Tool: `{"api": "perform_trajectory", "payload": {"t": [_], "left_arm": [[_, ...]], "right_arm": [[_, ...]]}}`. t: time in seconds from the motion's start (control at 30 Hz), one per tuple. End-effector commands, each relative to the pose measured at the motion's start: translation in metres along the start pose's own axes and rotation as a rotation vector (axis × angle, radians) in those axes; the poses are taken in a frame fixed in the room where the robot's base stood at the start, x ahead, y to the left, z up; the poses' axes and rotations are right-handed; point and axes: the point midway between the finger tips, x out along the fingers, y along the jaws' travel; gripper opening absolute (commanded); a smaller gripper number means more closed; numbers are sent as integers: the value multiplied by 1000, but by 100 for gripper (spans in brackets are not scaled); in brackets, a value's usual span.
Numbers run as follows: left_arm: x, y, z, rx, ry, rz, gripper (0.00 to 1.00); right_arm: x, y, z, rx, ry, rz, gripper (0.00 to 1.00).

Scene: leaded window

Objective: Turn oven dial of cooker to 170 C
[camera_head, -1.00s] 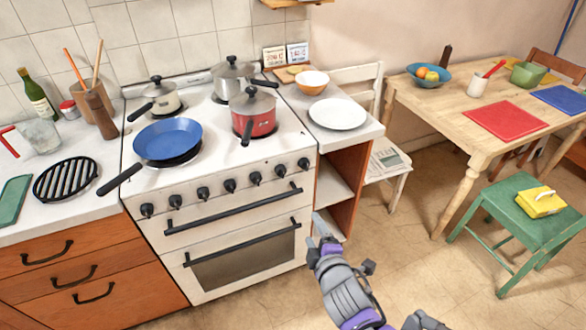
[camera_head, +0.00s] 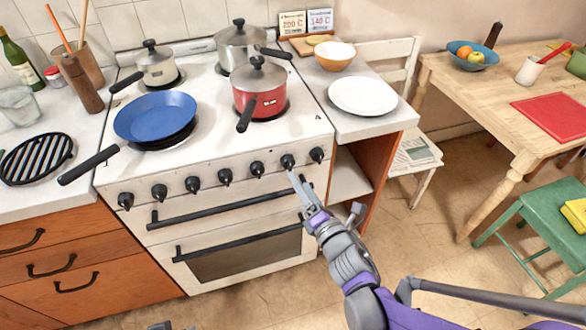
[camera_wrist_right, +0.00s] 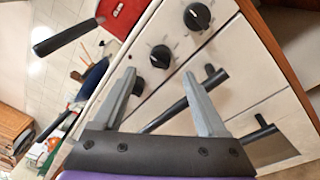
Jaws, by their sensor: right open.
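The white cooker (camera_head: 130,180) has a row of several black dials on its front panel. The second dial from the right (camera_head: 288,161) is just above my right gripper (camera_head: 298,184) in the head view. In the right wrist view this dial (camera_wrist_right: 160,58) appears between and beyond the open fingers (camera_wrist_right: 160,76), which look empty and apart from it. The rightmost dial (camera_head: 317,154) also shows in the wrist view (camera_wrist_right: 197,16). I cannot tell which dial is the oven's, and the dial markings are too small to read.
Two black handle bars (camera_head: 235,205) cross the cooker front below the dials. A red pot (camera_head: 259,103), a blue pan (camera_head: 155,117) and other pots stand on top. Cards reading 200 C (camera_head: 292,24) and 140 C (camera_head: 320,20) stand at the back.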

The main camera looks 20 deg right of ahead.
Motion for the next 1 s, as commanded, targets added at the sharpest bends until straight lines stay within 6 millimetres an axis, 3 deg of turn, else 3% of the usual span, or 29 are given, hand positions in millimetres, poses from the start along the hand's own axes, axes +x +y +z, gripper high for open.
{"api": "perform_trajectory", "payload": {"t": [0.1, 0.3, 0.73, 1.0], "left_arm": [[3, 0, 1, 0, -1, 0, 50], [5, 0, 2, 0, -2, 0, 50], [5, 0, 2, 0, -2, 0, 50], [5, 0, 2, 0, -2, 0, 50]], "right_arm": [[24, 0, -1, 3, 1, 1, 75], [52, 0, 0, 3, 0, 0, 75], [62, 0, 0, 3, -1, -1, 75], [61, 0, 0, 3, -1, -1, 26]]}}
